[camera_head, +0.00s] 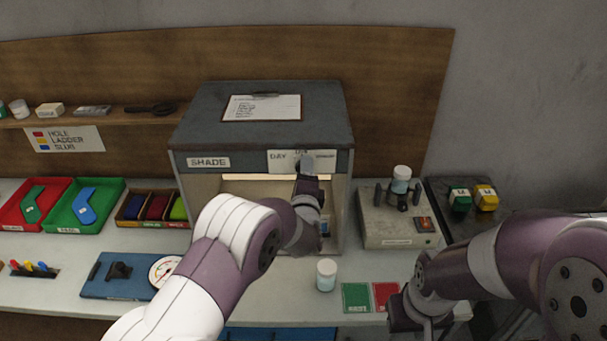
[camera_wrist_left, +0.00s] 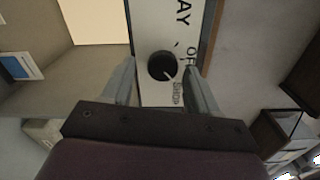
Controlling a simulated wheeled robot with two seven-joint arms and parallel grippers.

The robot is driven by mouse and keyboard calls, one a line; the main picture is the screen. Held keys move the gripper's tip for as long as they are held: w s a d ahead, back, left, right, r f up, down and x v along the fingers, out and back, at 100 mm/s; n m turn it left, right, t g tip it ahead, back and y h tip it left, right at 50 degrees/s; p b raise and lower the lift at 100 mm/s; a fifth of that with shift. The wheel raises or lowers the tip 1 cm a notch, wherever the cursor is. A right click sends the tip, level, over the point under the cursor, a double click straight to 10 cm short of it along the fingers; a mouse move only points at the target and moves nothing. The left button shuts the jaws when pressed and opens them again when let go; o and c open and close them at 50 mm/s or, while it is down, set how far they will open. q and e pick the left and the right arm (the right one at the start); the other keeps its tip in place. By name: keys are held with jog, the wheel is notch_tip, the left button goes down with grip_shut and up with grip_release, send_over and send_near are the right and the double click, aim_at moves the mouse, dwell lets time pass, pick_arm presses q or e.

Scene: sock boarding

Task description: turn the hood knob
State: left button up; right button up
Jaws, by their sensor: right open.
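The hood (camera_head: 262,128) is a grey box with a lit opening, at the middle of the head view. Its knob is a round black dial (camera_wrist_left: 162,66) with a white mark, on a white label plate (camera_wrist_left: 150,22). In the left wrist view the mark points toward the lower right, near the lettering. In the head view my left gripper (camera_head: 306,164) is at the label plate and covers the knob. Its fingers are open, one on each side of the knob, with gaps visible. My right gripper (camera_head: 402,312) is low by the red card; its fingers are hard to make out.
A white-capped jar (camera_head: 326,275) stands on the bench in front of the hood. A beige device (camera_head: 398,228) is right of the hood. Red (camera_head: 22,216) and green (camera_head: 70,222) trays are at the left. A blue board (camera_head: 105,285) lies in front.

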pick_arm(q)
jog(key=shift+s, duration=0.1)
jog(key=s+b, duration=0.3)
jog(key=s, duration=0.9)
jog(key=shift+s+b, duration=0.25)
jog(key=shift+b, duration=0.15)
